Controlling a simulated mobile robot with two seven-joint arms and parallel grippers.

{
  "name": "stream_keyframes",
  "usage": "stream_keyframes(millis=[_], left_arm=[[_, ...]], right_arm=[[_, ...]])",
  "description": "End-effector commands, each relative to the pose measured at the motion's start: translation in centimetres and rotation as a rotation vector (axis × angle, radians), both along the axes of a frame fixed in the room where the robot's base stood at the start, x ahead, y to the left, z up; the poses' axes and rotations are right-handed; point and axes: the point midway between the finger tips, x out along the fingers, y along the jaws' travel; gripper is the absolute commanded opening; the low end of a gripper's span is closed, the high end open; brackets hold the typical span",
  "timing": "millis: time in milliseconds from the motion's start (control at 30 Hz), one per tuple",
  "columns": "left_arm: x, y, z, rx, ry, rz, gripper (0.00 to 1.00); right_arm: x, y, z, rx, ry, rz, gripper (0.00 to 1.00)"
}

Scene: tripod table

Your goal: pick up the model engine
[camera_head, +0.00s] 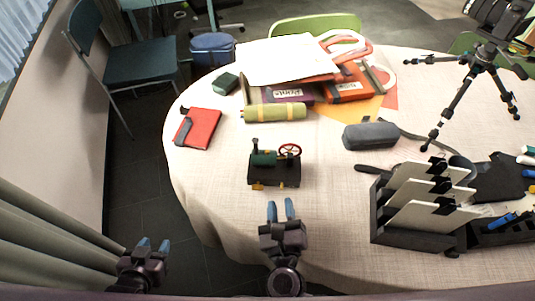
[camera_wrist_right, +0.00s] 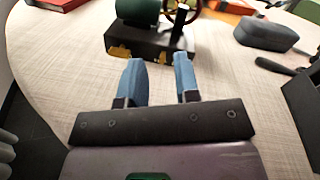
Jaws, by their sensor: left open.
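The model engine (camera_head: 275,173) stands upright on the round table near its front left part. It has a black box base, a green boiler and a red flywheel. In the right wrist view the engine (camera_wrist_right: 150,42) is at the top, just beyond the fingertips, its top cut off by the frame edge. My right gripper (camera_head: 281,208) is on the near side of the engine, open and empty, pointing at it with a gap between. Its blue fingers also show apart in the right wrist view (camera_wrist_right: 158,68). My left gripper (camera_head: 154,243) is open and empty, left of the table.
A red notebook (camera_head: 199,128) lies left behind the engine, and a green-yellow roll (camera_head: 274,112) lies behind it. A grey case (camera_head: 370,135) is to its right. A black rack (camera_head: 405,236) with white panels stands front right. The cloth around the engine is clear.

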Motion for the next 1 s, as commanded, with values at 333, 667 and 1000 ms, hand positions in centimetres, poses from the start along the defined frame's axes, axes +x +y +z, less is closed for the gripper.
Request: stream_keyframes(millis=[333, 667, 1000], left_arm=[[0.1, -0.1, 0.1, -0.001, 0.0, 0.0, 0.43], [-0.2, 0.0, 0.3, -0.001, 0.002, 0.004, 0.43], [-0.2, 0.0, 0.5, -0.001, -0.002, 0.003, 0.43]], right_arm=[[-0.1, -1.9, -0.3, 0.321, 0.003, -0.111, 0.3], [2.9, -2.0, 0.0, 0.354, 0.0, -0.109, 0.3], [5.8, -2.2, -0.1, 0.353, 0.003, -0.108, 0.3]])
